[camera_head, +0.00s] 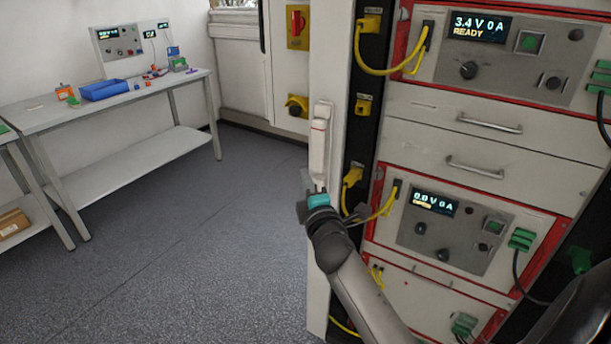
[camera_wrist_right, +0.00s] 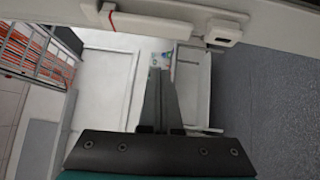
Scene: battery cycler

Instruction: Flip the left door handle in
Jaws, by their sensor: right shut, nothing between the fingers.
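The door handle (camera_head: 318,147) is a white upright lever with a red line near its top, on the narrow edge of the white cabinet door. In the right wrist view the handle (camera_wrist_right: 170,25) runs across the top, with its red line at the left. My right gripper (camera_head: 315,186) is at the handle's lower end, its teal and dark body just below. In the wrist view its fingers (camera_wrist_right: 158,75) are together and empty, pointing toward the handle with a small gap in the picture. I cannot tell whether they touch it. My left gripper is not in view.
The cabinet holds two cycler units, one reading 3.4 V READY (camera_head: 480,27), with yellow cables (camera_head: 385,70) beside the door. Closed drawers (camera_head: 480,150) lie between them. A workbench (camera_head: 50,115) with a blue tray (camera_head: 104,90) stands far left. The floor left of the door is clear.

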